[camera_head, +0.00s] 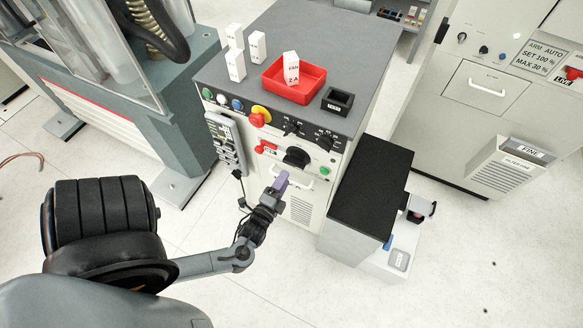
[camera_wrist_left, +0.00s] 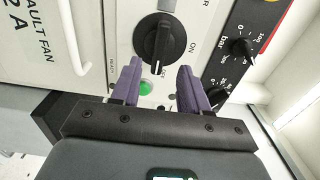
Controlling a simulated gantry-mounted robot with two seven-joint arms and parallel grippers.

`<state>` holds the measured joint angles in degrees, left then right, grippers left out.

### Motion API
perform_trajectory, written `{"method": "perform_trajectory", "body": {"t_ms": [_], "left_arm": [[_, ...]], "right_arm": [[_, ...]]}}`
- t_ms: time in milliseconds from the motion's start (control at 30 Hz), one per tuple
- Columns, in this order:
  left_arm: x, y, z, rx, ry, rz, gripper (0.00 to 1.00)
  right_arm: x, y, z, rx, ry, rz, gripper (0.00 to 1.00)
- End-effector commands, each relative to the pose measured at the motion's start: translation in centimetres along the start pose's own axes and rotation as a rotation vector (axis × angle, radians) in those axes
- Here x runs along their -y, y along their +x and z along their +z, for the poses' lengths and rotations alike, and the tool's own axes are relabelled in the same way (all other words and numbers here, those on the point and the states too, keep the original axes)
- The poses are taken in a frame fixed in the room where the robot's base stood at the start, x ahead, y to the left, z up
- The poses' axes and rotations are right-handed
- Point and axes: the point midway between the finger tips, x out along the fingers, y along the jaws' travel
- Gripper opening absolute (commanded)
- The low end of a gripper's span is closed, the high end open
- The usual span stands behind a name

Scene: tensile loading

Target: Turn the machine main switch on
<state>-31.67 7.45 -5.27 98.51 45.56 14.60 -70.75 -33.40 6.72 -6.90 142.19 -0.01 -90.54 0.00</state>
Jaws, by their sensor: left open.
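The main switch (camera_head: 297,157) is a black rotary knob on the front panel of the grey-topped cabinet. In the left wrist view the main switch (camera_wrist_left: 160,45) has a raised handle with a white mark at its lower end. "ON" is printed to its right; the label by the mark is partly hidden. My left gripper (camera_head: 281,180) is just in front of the panel, below the knob. In the left wrist view its purple fingers (camera_wrist_left: 160,86) are open and empty. The knob lies ahead, between the finger lines; contact cannot be told. My right gripper is not in view.
A red handle (camera_head: 266,149), a yellow-ringed red button (camera_head: 259,115) and small black knobs (camera_head: 292,127) surround the switch. A green button (camera_wrist_left: 146,88) shows between the fingers. A red tray (camera_head: 294,82) sits on the cabinet. A black-topped stand (camera_head: 370,185) is to the right.

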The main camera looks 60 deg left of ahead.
Motion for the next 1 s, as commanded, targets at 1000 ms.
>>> {"method": "perform_trajectory", "body": {"t_ms": [1000], "left_arm": [[0.0,6.5,0.0,-0.001,-0.001,0.001,0.23]], "right_arm": [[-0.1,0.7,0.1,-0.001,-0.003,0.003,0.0]]}}
